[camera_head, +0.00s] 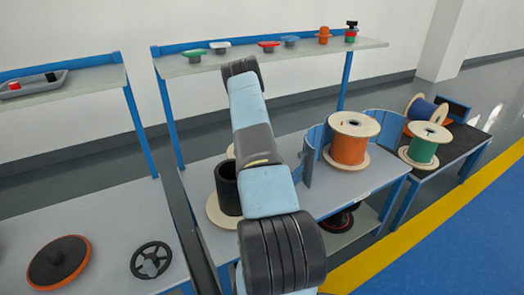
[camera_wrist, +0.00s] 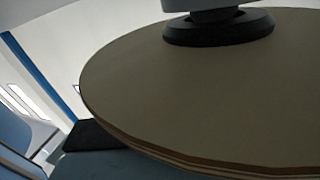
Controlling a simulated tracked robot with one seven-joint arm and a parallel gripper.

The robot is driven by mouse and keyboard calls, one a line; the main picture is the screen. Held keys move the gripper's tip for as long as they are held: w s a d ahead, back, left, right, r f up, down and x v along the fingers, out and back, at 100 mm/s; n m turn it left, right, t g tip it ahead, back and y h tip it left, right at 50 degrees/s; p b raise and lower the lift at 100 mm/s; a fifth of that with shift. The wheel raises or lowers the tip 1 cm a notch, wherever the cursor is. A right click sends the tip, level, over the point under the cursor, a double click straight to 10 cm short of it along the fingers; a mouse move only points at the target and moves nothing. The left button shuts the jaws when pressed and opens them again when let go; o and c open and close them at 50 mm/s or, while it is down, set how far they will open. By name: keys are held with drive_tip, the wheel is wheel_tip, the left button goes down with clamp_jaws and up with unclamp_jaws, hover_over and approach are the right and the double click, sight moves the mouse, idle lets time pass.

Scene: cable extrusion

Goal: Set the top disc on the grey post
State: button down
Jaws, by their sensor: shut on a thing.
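The top disc (camera_wrist: 180,90) is a wide, pale wooden disc that fills most of the wrist view. A black round piece (camera_wrist: 218,30) sits on its upper face. My gripper (camera_wrist: 214,8) shows only in part as a grey shape above this piece, shut on the disc there. In the head view a sliver of pale disc (camera_head: 230,152) shows left of my arm, above a black coil (camera_head: 228,188). The coil stands upright on a wooden lower disc (camera_head: 214,214) on the table. The grey post cannot be made out, and my arm hides the gripper.
A spool with orange winding (camera_head: 349,149) stands to the right, near blue curved panels (camera_head: 312,150). A green-wound spool (camera_head: 423,150) is farther right on a dark table. A shelf (camera_head: 265,58) with several small coloured parts runs behind. A black handwheel (camera_head: 151,260) lies at left.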

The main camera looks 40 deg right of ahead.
drive_tip(key=shift+f, duration=0.55)
idle(0.4)
drive_tip(key=c, duration=1.5)
unclamp_jaws()
drive_tip(key=shift+a, duration=0.1)
drive_tip(key=shift+v, duration=5.55)
